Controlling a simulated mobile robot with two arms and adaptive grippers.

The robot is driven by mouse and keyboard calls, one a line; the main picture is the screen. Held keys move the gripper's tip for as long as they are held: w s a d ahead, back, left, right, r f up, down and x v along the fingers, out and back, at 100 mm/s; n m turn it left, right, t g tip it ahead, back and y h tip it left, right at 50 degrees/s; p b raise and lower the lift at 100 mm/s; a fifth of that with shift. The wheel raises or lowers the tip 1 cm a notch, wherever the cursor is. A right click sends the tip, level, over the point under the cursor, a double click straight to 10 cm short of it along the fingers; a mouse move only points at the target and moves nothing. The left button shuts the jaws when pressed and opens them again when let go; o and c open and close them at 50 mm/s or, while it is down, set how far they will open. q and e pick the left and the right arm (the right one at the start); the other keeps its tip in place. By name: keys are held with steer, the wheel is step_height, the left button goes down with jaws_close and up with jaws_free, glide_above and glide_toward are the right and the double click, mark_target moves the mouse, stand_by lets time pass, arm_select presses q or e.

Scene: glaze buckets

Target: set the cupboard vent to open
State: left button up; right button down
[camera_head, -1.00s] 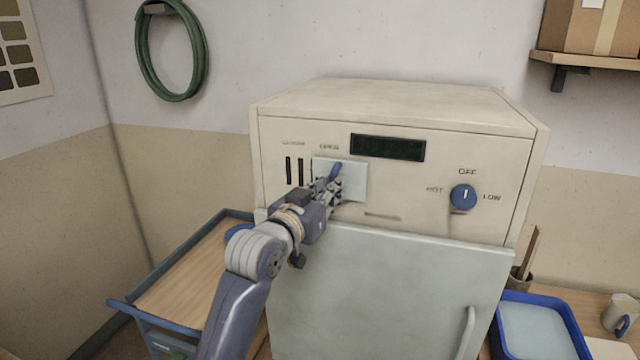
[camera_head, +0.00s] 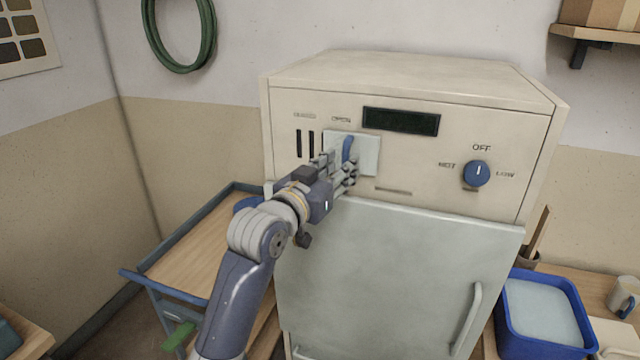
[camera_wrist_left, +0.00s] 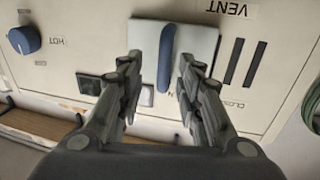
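The cream cupboard (camera_head: 460,145) has a vent on its front. The vent's pale sliding plate (camera_head: 369,157) sits under the OPEN label, to the right of dark vertical slots (camera_head: 311,145). The slots show uncovered. A blue upright handle (camera_head: 348,148) is on the plate; it also shows in the left wrist view (camera_wrist_left: 166,55). My left gripper (camera_head: 345,168) is at the plate. In the left wrist view its fingers (camera_wrist_left: 160,72) stand apart on both sides of the handle, with gaps between, so it is open. My right gripper is not in view.
A blue dial (camera_head: 477,173) and a dark display (camera_head: 401,121) are on the same panel. The closed door (camera_head: 400,260) lies below. A cart (camera_head: 195,245) stands to the left, and a blue tray (camera_head: 548,350) is at the right.

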arm_select(q)
steer(key=v, duration=1)
steer(key=shift+d, duration=0.15)
